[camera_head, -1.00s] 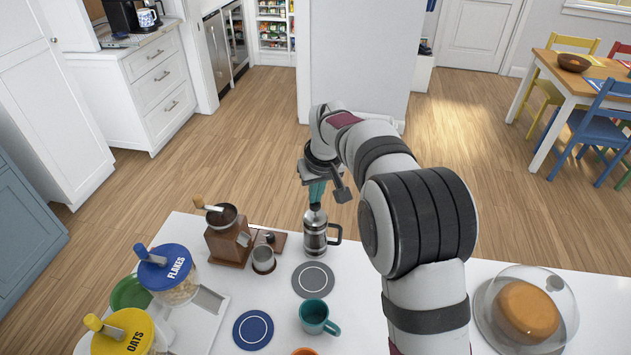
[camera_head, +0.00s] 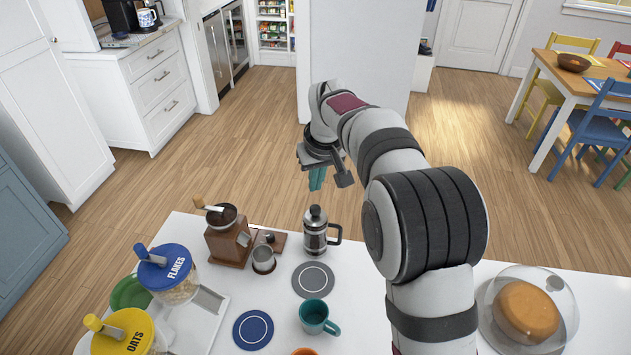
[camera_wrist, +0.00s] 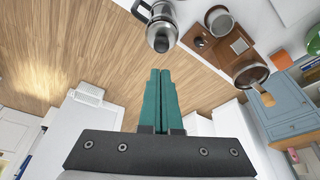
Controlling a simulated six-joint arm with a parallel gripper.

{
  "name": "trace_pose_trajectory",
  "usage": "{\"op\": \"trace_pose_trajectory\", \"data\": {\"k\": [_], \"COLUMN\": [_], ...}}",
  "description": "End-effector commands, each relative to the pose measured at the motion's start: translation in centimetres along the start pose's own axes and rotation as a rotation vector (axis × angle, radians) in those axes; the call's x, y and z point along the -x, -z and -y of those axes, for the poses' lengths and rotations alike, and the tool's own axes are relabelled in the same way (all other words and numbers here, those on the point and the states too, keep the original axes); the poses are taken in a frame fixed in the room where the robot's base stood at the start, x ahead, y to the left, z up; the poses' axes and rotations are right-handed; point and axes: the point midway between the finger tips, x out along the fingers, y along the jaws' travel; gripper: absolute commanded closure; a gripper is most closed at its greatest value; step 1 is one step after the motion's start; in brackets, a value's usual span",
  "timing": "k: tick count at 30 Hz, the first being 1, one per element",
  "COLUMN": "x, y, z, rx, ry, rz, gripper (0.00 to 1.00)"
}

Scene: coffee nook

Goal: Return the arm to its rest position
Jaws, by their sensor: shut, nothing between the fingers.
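My gripper (camera_head: 317,179) hangs above the French press, its teal fingers pointing down. In the wrist view the two teal fingers (camera_wrist: 159,78) lie side by side, closed, with nothing between them. The French press (camera_head: 316,232), with a black knob and handle, stands upright on the white counter below my gripper and apart from it. Its top also shows in the wrist view (camera_wrist: 160,24), beyond the fingertips.
A wooden coffee grinder (camera_head: 228,238), a metal cup (camera_head: 263,260), a grey coaster (camera_head: 313,280), a teal mug (camera_head: 315,318) and a blue coaster (camera_head: 253,330) are on the counter (camera_head: 370,315). Cereal jars (camera_head: 168,275) stand left; a domed cake (camera_head: 527,311) stands right.

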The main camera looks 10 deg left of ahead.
Motion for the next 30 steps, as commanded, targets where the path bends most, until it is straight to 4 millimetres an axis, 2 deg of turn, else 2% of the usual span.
{"op": "trace_pose_trajectory", "data": {"k": [5, 16, 19, 20, 22, 23, 24, 25, 26, 27, 30], "x": [1.0, 1.1, 2.7, 3.9, 7.2, 8.7, 10.3, 11.4, 12.2, 12.9, 13.4], "y": [0.3, 0.3, -1.4, -2.8, -7.8, -10.5, -14.4, -17.4, -20.3, -24.0, -31.7], "z": [0.0, 0.0, -0.7, -1.2, -2.3, -2.5, -2.6, -2.4, -2.0, -1.3, 0.9], "rx": [-0.001, -0.002, -0.057, -0.099, -0.239, -0.312, -0.413, -0.488, -0.560, -0.652, -0.843], "ry": [0.001, 0.001, 0.001, 0.002, 0.005, 0.006, 0.008, 0.009, 0.011, 0.012, 0.014], "rz": [-0.001, 0.000, 0.014, 0.025, 0.064, 0.083, 0.112, 0.133, 0.153, 0.179, 0.234], "gripper": [1.00, 1.00, 1.00, 1.00, 1.00, 1.00, 1.00, 1.00, 1.00, 1.00, 1.00]}}
